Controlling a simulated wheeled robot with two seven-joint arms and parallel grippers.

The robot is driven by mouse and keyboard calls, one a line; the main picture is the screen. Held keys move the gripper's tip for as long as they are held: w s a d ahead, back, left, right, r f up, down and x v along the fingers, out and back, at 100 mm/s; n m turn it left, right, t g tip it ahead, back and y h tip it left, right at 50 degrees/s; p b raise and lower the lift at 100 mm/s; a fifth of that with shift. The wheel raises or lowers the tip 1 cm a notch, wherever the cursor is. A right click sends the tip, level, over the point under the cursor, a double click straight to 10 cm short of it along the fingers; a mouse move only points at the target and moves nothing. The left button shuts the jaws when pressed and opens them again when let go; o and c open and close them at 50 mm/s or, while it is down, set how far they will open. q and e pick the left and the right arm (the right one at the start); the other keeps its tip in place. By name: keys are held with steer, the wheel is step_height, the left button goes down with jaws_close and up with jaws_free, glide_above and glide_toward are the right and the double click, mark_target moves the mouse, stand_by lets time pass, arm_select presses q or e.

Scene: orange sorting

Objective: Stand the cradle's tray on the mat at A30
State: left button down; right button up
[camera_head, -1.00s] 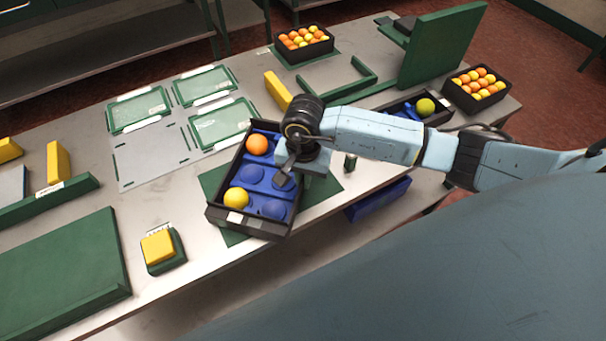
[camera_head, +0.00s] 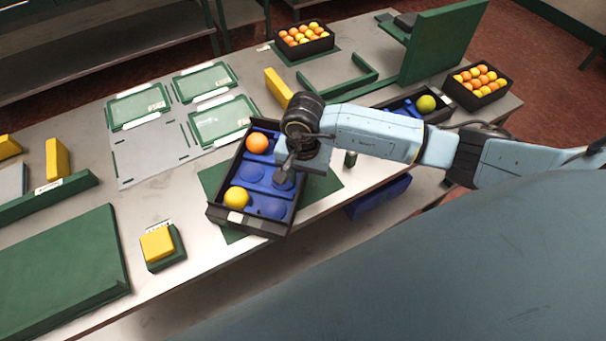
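A dark tray (camera_head: 217,214) with a blue insert lies at an angle over a dark green mat (camera_head: 325,188) near the table's front edge. An orange ball (camera_head: 257,143) and a yellow ball (camera_head: 236,197) sit in it, and several blue cups are empty. My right gripper (camera_head: 284,177) points down over the tray's right side. Its fingers are small and partly hidden by the wrist, so I cannot tell whether they grip anything. Green labelled mats (camera_head: 139,108), (camera_head: 204,82) and (camera_head: 222,122) lie to the upper left; I cannot read which is A30. My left gripper is not in view.
A second dark tray (camera_head: 437,116) with a yellow-green ball lies beyond my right arm. Crates of balls (camera_head: 303,47), (camera_head: 477,100) stand at the back and right. Yellow blocks (camera_head: 278,88), (camera_head: 157,244), a green bracket (camera_head: 340,90) and an upright green panel (camera_head: 440,45) stand around.

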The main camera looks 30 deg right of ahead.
step_height(320, 180, up, 13)
steer(key=shift+r, duration=0.2)
stand_by(0.4)
